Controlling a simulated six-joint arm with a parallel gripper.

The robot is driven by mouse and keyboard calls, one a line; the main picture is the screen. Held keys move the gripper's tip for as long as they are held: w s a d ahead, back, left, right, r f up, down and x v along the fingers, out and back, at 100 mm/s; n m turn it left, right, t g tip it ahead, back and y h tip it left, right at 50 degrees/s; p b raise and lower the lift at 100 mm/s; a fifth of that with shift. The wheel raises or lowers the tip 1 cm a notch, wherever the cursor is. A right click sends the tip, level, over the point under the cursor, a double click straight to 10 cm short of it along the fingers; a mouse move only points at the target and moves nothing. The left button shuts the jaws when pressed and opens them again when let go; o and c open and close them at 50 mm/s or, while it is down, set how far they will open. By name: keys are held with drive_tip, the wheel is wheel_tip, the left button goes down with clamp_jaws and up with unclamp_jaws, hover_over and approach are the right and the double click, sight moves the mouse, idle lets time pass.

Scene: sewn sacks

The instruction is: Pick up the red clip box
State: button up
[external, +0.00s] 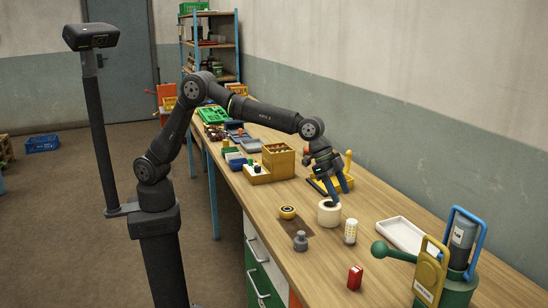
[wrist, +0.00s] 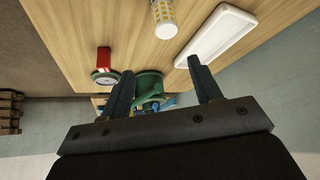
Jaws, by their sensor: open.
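The red clip box (external: 355,278) stands upright on the wooden bench near its front edge, in the lower right of the external view. In the wrist view a red block (wrist: 103,55) shows at upper left, beyond the left finger and partly behind a round disc. My gripper (external: 334,194) is well back and to the left of the box in the external view, pointing down over or beside a white cylindrical pot. In the wrist view my gripper (wrist: 161,66) has its two fingers wide apart with nothing held between them.
A white tray (external: 401,235), a pale dotted cylinder (external: 350,231) and a green device (external: 459,290) with a ball-ended handle stand around the box. The white pot (external: 328,214), grey weight (external: 300,242) and yellow roll (external: 287,212) lie farther left. Bench around the box's left is clear.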

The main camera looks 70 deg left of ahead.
sight(352, 269)
drive_tip(key=s+d+f+m+g+h, duration=0.1)
drive_tip(key=s+d+m, duration=0.1)
drive_tip(key=s+d, duration=0.95)
drive_tip(key=x, duration=0.4)
drive_tip(key=w+x, duration=0.1)
drive_tip(key=x, duration=0.7)
drive_tip(key=shift+w+d+r, duration=0.2)
drive_tip(key=shift+w+d, duration=0.1)
drive_tip(key=shift+w, duration=0.05)
drive_tip(key=shift+x, duration=3)
drive_tip(key=shift+w+r, duration=0.1)
drive_tip(key=shift+c, duration=0.5)
drive_tip(key=c, duration=1)
